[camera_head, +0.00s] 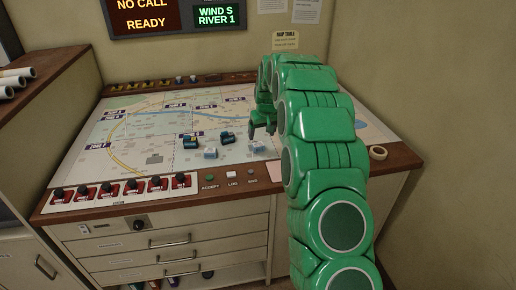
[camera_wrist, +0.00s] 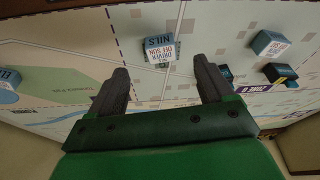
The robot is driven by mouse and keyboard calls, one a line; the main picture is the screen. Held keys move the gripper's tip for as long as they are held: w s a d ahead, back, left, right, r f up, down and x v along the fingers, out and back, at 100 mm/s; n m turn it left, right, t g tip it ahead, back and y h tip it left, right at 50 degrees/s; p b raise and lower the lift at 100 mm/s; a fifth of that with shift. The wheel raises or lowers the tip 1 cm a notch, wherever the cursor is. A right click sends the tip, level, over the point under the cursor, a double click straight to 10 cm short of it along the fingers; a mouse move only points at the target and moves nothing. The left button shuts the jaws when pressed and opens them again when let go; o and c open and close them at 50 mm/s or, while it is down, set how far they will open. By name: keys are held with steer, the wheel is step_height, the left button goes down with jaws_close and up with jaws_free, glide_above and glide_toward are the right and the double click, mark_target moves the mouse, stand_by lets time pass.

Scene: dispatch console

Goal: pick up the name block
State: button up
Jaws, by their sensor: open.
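A small name block (camera_wrist: 159,46) with a white top lettered "DRIVER OFF SUN NILS" and a blue-grey side lies on the map table. In the wrist view it is just beyond the fingertips, roughly centred between them. My gripper (camera_wrist: 162,76) is open, with nothing between its fingers. In the head view my gripper (camera_head: 262,130) hangs over the map, close to a pale block (camera_head: 257,147). A second white-topped block (camera_wrist: 270,44) lies to the right in the wrist view; its lettering is too small to read surely. I cannot tell the gripper's height above the table.
Two dark blocks (camera_head: 190,142) (camera_head: 227,138) and another pale block (camera_head: 210,153) lie left of my gripper. Red switch panels (camera_head: 120,190) line the console's front edge. A tape roll (camera_head: 378,153) sits at the right edge. The map's left part is mostly clear.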

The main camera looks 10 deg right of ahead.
mark_target(258, 145)
steer(key=shift+w+x, duration=0.15)
steer(key=shift+x, duration=1.4)
steer(key=shift+w+x, duration=0.2)
steer(key=shift+x, duration=1.3)
steer(key=shift+w+x, duration=0.15)
steer(key=shift+x, duration=1.4)
steer(key=shift+r, duration=0.15)
steer(key=c, duration=1)
steer(key=shift+r, duration=0.1)
steer(key=shift+c, duration=0.2)
